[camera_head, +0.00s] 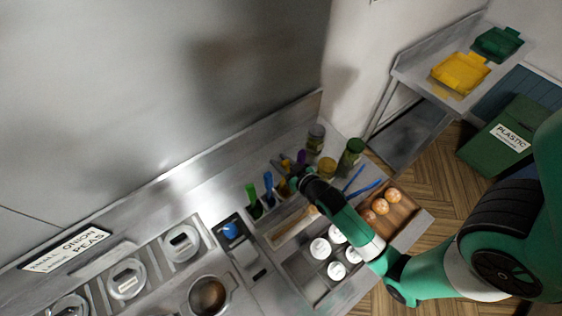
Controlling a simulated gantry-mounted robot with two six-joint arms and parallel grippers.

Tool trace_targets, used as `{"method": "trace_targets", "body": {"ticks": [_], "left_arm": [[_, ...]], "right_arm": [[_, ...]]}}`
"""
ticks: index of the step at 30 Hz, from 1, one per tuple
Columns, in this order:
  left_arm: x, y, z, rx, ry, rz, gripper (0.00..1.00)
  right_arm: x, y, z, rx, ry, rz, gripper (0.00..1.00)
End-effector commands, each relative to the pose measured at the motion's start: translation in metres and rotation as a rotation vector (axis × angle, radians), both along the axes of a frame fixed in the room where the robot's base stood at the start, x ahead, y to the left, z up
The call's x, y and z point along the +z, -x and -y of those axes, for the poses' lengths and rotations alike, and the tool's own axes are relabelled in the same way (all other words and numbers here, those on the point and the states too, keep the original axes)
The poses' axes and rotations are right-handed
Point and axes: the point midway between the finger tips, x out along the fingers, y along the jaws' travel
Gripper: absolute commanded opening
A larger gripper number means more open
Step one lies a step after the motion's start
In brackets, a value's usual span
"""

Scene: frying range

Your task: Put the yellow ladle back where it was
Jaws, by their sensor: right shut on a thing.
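My right gripper (290,178) reaches in from the right and is over the row of utensil holders at the back of the steel counter. It is shut on the yellow ladle (286,163). A small yellow part of the ladle shows beside the fingers. The rest is hidden by the gripper and dim light, so I cannot tell whether its lower end is inside a holder. A green-handled utensil (252,194) and a blue-handled utensil (267,184) stand upright to the left. A purple handle (301,158) shows just behind the gripper. My left gripper is out of view.
Jars (316,138) and a green-topped bottle (352,155) stand close on the right. White round lids (337,270), blue tongs (362,186) and a wooden tray (402,218) with orange-brown balls lie in front. A steel wall rises behind. Lidded containers (181,243) line the left.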

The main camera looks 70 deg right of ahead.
Motion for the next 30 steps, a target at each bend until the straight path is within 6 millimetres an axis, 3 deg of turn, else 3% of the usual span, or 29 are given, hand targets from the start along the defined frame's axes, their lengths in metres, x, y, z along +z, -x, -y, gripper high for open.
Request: {"method": "trace_targets", "body": {"ticks": [6,7,12,22,30], "left_arm": [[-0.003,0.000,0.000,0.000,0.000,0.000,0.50],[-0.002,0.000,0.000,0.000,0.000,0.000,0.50],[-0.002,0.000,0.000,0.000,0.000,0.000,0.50],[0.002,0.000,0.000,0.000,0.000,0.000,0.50],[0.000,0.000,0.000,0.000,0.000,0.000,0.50]], "right_arm": [[-0.004,0.000,0.000,0.000,0.000,0.000,0.00],[-0.003,0.000,0.000,0.000,0.000,0.000,0.38],[-0.002,0.000,0.000,0.000,0.000,0.000,0.64],[0.003,0.001,-0.001,0.000,0.000,0.000,0.64],[0.020,0.043,-0.027,0.001,0.000,-0.001,0.64]]}}
